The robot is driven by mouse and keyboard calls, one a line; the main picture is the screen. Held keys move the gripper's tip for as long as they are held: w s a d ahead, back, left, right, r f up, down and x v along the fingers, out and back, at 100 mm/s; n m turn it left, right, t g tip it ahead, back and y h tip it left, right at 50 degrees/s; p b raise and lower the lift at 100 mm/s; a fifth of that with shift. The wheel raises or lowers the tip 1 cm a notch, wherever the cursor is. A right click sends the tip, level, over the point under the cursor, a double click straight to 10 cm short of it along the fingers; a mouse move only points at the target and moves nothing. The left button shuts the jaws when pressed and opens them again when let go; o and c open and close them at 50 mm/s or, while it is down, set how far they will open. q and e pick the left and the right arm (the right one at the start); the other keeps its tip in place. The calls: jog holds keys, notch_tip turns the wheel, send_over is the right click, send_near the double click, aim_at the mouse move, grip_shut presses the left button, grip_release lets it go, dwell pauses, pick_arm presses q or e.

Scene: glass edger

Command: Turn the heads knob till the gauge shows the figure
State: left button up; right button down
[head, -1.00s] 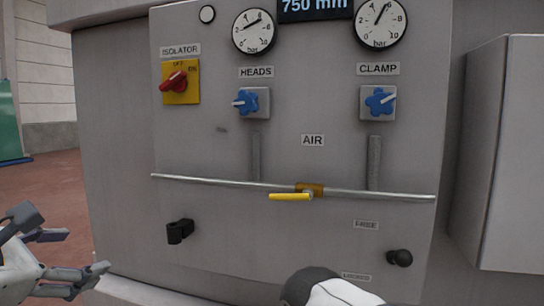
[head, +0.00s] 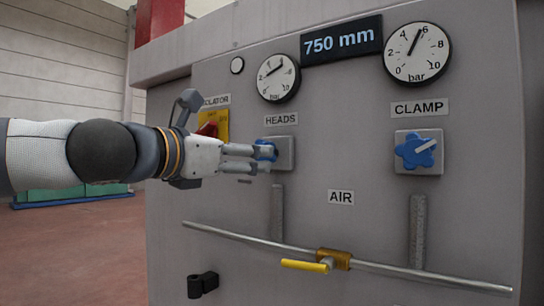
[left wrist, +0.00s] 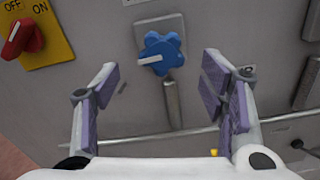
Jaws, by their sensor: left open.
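The blue lobed heads knob (head: 265,150) is on a grey plate under the HEADS label. In the head view my left gripper's fingers partly hide it. In the left wrist view the knob (left wrist: 166,45) shows whole, its white mark pointing left. My left gripper (head: 258,160) is open; in the left wrist view its fingers (left wrist: 160,80) stand apart either side of and below the knob, not closed on it. The heads gauge (head: 278,78), in bar, has its needle pointing up and right; its exact reading is too small to tell. My right gripper is out of view.
A red isolator switch (left wrist: 22,38) on a yellow plate sits left of the knob. The blue clamp knob (head: 418,151) and its gauge (head: 417,54) are to the right. A metal pipe (head: 420,276) with a yellow-handled valve (head: 305,266) crosses the panel below.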

aim_at(259, 142)
pick_arm(q)
jog(key=x, duration=0.7)
jog(key=shift+s+d, duration=0.1)
jog(key=c, duration=1.2)
